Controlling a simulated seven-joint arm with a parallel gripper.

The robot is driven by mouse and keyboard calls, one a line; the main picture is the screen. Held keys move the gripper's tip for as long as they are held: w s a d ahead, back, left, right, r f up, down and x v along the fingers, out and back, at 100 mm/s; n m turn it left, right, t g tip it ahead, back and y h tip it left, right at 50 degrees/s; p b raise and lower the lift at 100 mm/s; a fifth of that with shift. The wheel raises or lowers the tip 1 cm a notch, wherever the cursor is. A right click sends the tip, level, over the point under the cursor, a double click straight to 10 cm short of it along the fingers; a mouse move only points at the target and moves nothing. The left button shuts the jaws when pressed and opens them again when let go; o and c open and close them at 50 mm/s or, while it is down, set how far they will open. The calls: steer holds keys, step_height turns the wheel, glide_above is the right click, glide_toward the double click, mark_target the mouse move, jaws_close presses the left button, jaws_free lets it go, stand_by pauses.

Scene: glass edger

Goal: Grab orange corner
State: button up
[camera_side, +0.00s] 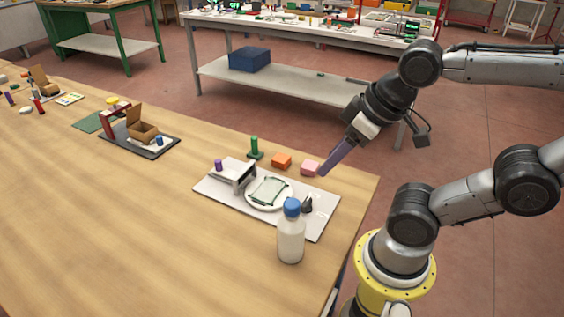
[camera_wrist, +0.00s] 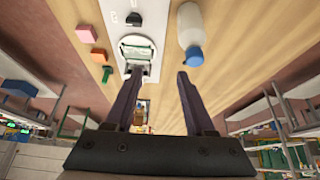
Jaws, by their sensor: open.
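The orange corner (camera_side: 281,161) is a small orange block on the wooden table, behind the white board. It also shows in the wrist view (camera_wrist: 98,55), left of both fingers. A similar pink block (camera_side: 309,168) sits to its right. My gripper (camera_side: 325,172) has long dark purple fingers and is near the pink block, to the right of the orange corner in the side view. In the wrist view my gripper (camera_wrist: 159,74) is open, with its two fingers apart and nothing held between them.
A white board (camera_side: 315,219) carries a round plate with a glass piece (camera_side: 269,190) and a grey fixture (camera_side: 238,176). A green post (camera_side: 254,148) stands left of the orange corner. A blue-capped bottle (camera_side: 291,235) stands at the board's front edge. The table's left side has free room.

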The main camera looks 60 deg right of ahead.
stand_by(0.4)
steer(key=o, duration=0.6)
